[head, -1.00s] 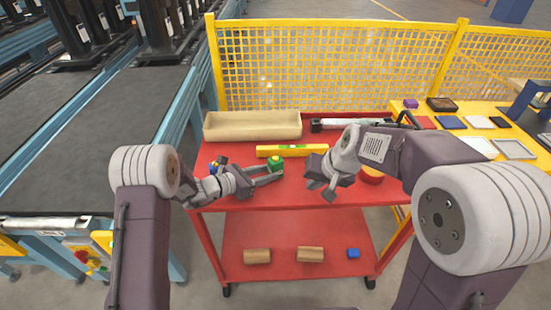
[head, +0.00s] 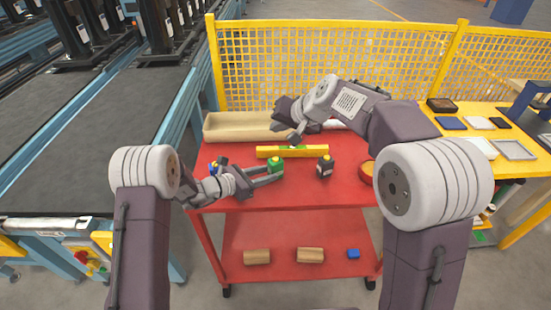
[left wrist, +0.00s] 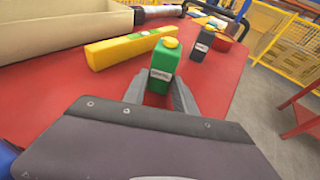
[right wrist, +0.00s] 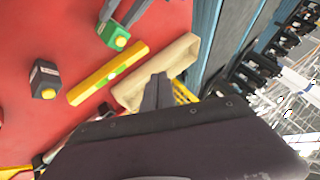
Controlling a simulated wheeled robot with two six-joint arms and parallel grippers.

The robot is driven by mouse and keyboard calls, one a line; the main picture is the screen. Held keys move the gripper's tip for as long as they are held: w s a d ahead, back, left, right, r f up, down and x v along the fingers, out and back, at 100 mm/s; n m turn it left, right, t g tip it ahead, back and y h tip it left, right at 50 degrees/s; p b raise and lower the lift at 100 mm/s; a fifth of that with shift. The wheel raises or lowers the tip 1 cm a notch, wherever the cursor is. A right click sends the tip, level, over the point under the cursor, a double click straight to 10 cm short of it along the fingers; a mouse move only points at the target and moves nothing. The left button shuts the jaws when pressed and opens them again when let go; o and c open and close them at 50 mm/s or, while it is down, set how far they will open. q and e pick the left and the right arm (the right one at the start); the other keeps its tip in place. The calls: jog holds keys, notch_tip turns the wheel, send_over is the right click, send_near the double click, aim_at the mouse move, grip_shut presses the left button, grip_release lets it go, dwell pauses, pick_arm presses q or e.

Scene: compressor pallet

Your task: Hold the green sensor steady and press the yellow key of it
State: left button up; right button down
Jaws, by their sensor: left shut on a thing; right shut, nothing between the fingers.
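The green sensor (head: 276,165) stands upright on the red cart top, with a yellow key on its top. In the left wrist view the green sensor (left wrist: 161,68) has a white label and its round yellow key (left wrist: 170,43) is uncovered. My left gripper (left wrist: 160,92) is shut on the sensor's lower sides. My right gripper (head: 294,143) is shut and empty, above the yellow level behind and right of the sensor. In the right wrist view its fingers (right wrist: 157,92) are together, apart from the green sensor (right wrist: 114,35).
A dark sensor with a yellow key (head: 325,168) stands right of the green one. A yellow level (head: 275,152) lies behind, with a beige tray (head: 225,128) at the back. A red round thing (head: 367,173) is at the right. A yellow mesh fence (head: 260,60) stands behind the cart.

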send_over(278, 162)
jog(key=shift+f, duration=4.3)
jog(key=shift+f, duration=0.15)
jog(key=shift+f, duration=0.25)
jog(key=shift+f, duration=0.45)
dwell(0.4)
jog(key=shift+r, duration=0.85)
jog(key=shift+r, duration=0.1)
notch_tip(278, 162, up, 5)
jog(key=shift+f, duration=0.1)
